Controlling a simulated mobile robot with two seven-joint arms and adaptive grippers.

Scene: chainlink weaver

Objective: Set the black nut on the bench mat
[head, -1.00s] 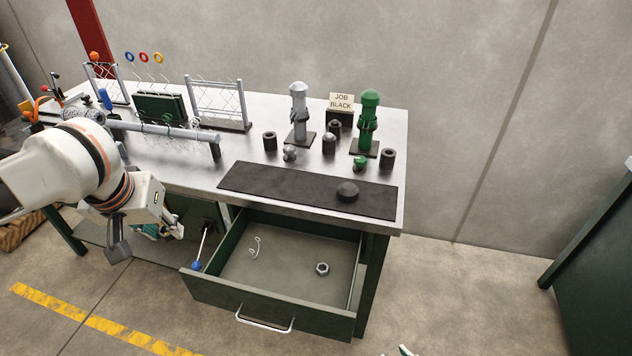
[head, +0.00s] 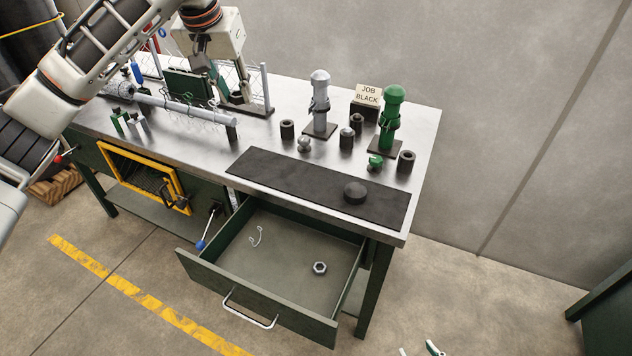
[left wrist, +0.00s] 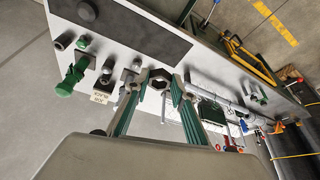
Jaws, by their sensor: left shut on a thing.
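My left gripper (head: 236,100) is raised over the back of the bench, beside the wire mesh panel. In the left wrist view its fingertips (left wrist: 157,84) are shut on a dark nut (left wrist: 159,73), which I take for the black nut; its hole faces the camera. The head view does not show the nut clearly. The black bench mat (head: 285,180) lies along the front right of the bench, clear of this gripper; it also shows in the left wrist view (left wrist: 145,30). My right gripper (head: 420,350) shows only its parted fingertips at the bottom edge.
A black round puck (head: 355,193) sits on the mat's right part. A grey post (head: 320,105), a green post (head: 391,120), and several small cylinders stand behind the mat. The drawer (head: 270,255) is open and holds a grey nut (head: 320,268). The mat's left part is bare.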

